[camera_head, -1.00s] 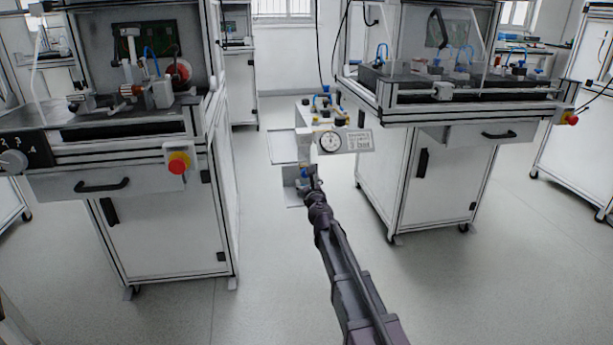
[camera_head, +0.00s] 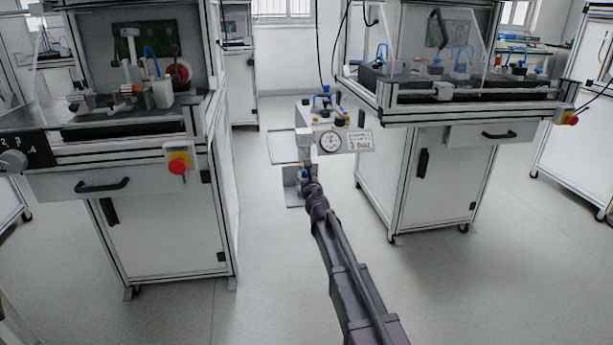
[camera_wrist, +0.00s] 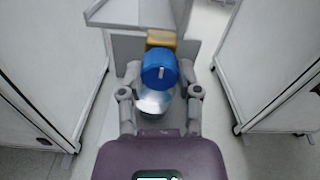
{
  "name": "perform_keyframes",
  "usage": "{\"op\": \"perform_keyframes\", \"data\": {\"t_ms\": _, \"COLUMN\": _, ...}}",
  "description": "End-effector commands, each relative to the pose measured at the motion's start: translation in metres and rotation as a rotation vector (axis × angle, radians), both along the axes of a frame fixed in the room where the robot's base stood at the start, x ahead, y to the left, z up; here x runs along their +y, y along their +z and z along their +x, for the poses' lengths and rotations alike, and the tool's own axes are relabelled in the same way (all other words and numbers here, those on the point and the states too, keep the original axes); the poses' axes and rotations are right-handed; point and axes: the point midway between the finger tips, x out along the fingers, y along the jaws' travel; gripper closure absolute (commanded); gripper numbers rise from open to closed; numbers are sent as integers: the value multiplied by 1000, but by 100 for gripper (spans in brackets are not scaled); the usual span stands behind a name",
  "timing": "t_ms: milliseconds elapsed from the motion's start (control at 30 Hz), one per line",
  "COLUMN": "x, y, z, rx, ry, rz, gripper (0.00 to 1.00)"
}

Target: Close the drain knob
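The drain knob appears to be the round blue knob (camera_wrist: 160,68) with a white mark on its face, seen in the wrist view. A clear, shiny bowl (camera_wrist: 152,102) sits on the near side of it, and a brass-yellow fitting (camera_wrist: 161,39) behind it. My gripper (camera_wrist: 160,76) is open, its fingers to the left and right of the bowl and knob. I cannot tell whether either finger touches the knob. In the head view my gripper (camera_head: 307,176) is at the lower front of the air unit (camera_head: 325,118) and mostly hides the knob.
The air unit carries a round gauge (camera_head: 330,142) and a label plate (camera_head: 359,140). White cabinets stand left (camera_head: 165,225) and right (camera_head: 440,190) of it, each with a drawer handle. Free grey floor (camera_head: 260,280) lies between them.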

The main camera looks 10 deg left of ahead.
Motion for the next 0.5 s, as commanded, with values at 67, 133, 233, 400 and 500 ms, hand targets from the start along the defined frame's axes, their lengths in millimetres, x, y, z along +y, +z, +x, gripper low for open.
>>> {"op": "perform_keyframes", "data": {"t_ms": 67, "x": 0, "y": 0, "z": 1, "rx": 0, "ry": 0, "rz": 0, "gripper": 100}}
{"op": "perform_keyframes", "data": {"t_ms": 133, "x": 0, "y": 0, "z": 1, "rx": 0, "ry": 0, "rz": 0, "gripper": 100}}
{"op": "perform_keyframes", "data": {"t_ms": 233, "x": 0, "y": 0, "z": 1, "rx": 1, "ry": 0, "rz": 2, "gripper": 100}}
{"op": "perform_keyframes", "data": {"t_ms": 400, "x": 0, "y": 0, "z": 1, "rx": 6, "ry": 0, "rz": 20, "gripper": 100}}
{"op": "perform_keyframes", "data": {"t_ms": 500, "x": 0, "y": 0, "z": 1, "rx": 14, "ry": 0, "rz": 46, "gripper": 100}}
